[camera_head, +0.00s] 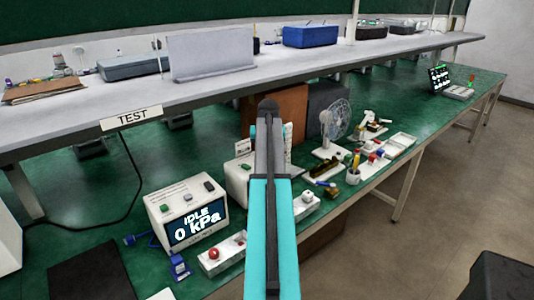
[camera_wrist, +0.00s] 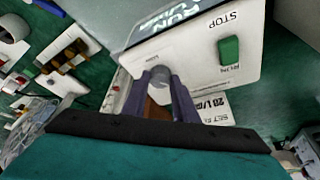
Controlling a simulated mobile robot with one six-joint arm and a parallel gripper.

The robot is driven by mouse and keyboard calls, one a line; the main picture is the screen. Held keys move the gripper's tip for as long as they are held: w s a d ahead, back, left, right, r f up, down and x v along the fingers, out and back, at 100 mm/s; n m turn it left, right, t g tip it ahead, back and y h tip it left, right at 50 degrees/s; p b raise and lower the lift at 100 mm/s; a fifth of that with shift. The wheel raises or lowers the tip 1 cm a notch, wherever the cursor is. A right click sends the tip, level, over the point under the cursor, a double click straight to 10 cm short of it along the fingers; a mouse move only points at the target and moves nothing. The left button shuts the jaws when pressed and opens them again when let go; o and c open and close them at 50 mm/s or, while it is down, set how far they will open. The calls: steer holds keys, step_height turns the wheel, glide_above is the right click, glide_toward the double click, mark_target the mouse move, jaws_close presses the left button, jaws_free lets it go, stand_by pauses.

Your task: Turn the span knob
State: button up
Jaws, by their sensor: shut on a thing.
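A grey round knob (camera_wrist: 152,75) sits on the white panel (camera_wrist: 190,60) of an instrument box in the wrist view. The small label beside it is too small to read, so I cannot confirm that it is the span knob. My gripper (camera_wrist: 160,84) has its two dark fingers on either side of the knob and is shut on it. A green rocker switch (camera_wrist: 229,50) marked STOP is on the same panel. In the head view, my arm covers much of the white box (camera_head: 237,177) behind it, and the gripper's grip is hidden.
A white box with a display (camera_head: 190,215) reading IDLE, 0 kPa stands to the left. A fan (camera_head: 335,121), a pen cup (camera_head: 353,175) and small trays stand to the right on the green bench (camera_head: 440,117). A grey shelf (camera_head: 270,72) runs above.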

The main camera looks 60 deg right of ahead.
steer(key=shift+m, duration=0.3)
steer(key=o, duration=1.1)
steer(key=shift+c, duration=0.2)
steer(key=shift+r, duration=0.1)
steer(key=b+v, duration=0.2)
steer(key=v, duration=1.1)
steer(key=shift+a+r, duration=0.25)
steer(key=shift+r, duration=0.05)
